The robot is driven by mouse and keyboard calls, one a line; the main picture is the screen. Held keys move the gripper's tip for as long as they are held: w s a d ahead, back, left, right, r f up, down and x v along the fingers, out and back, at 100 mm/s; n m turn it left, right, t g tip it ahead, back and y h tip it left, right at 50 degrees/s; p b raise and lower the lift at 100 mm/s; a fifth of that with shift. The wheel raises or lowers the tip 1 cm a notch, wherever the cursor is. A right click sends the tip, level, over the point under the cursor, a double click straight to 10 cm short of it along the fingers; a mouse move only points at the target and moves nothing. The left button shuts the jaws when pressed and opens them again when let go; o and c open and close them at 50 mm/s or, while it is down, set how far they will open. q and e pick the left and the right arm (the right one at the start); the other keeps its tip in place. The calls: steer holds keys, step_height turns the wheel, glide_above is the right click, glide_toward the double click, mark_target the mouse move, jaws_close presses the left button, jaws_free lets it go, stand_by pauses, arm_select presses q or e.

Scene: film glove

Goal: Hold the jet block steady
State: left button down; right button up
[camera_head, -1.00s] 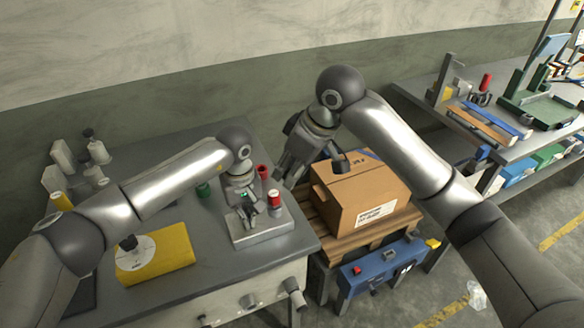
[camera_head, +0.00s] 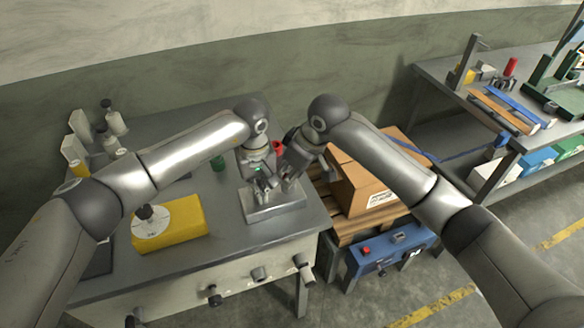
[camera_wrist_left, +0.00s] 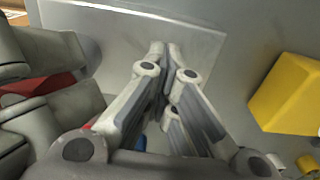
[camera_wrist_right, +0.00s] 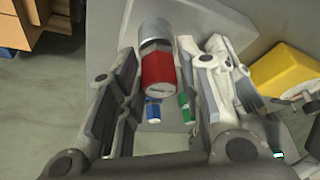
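The jet block is a light grey slab (camera_head: 284,211) on the left bench; its edge also shows in the left wrist view (camera_wrist_left: 203,45). A red cylinder with a silver end (camera_wrist_right: 158,72) stands at the block, between the fingers of my right gripper (camera_wrist_right: 165,75). A gap shows between the cylinder and the right-hand finger. My left gripper (camera_head: 264,190) is low over the block, beside the right one. In the left wrist view its fingertips (camera_wrist_left: 164,48) are together over the slab. I cannot see anything between them.
A yellow block with a white disc (camera_head: 182,222) lies left on the bench. A green cup (camera_head: 218,163) and a red cup (camera_head: 279,148) stand behind the jet block. A cardboard box (camera_head: 365,190) sits on a pallet to the right. The two grippers are very close together.

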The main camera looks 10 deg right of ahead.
arm_select(q)
steer(key=shift+s+f, duration=0.2)
steer(key=shift+f, duration=0.15)
arm_select(e)
steer(key=c, duration=0.7)
steer(key=shift+r, duration=0.55)
